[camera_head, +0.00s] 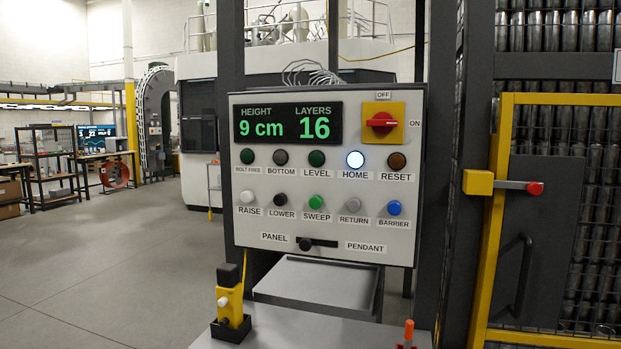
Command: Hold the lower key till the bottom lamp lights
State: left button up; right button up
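The control panel (325,228) faces me in the middle of the head view. Its black LOWER key (280,200) is in the lower row, between the white RAISE key (247,196) and the green SWEEP key (315,202). Nothing touches the LOWER key. The BOTTOM lamp (281,157) in the upper row is dark. The HOME lamp (355,159) glows bluish white. The display (288,122) reads height 9 cm and layers 16. Neither of my grippers is in view.
The red rotary switch (381,122) lies horizontal, toward ON. The PANEL/PENDANT selector knob (304,244) sits at the PANEL end. A yellow pendant (230,302) stands below left. A yellow-framed gate (490,220) is at right. Open floor (110,270) lies left.

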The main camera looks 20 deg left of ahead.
aim_at(281, 199)
jog(key=i+j, duration=0.1)
jog(key=j, duration=0.3)
jog(key=i+j, duration=0.15)
jog(key=j, duration=0.3)
jog(key=i+j, duration=0.1)
jog(key=j, duration=0.3)
jog(key=i+j, duration=0.1)
jog(key=j, duration=0.35)
jog(key=i+j+z, duration=0.1)
jog(key=j, duration=0.3)
jog(key=i+j, duration=0.1)
jog(key=j, duration=0.35)
jog(key=i+j, duration=0.1)
jog(key=j, duration=0.35)
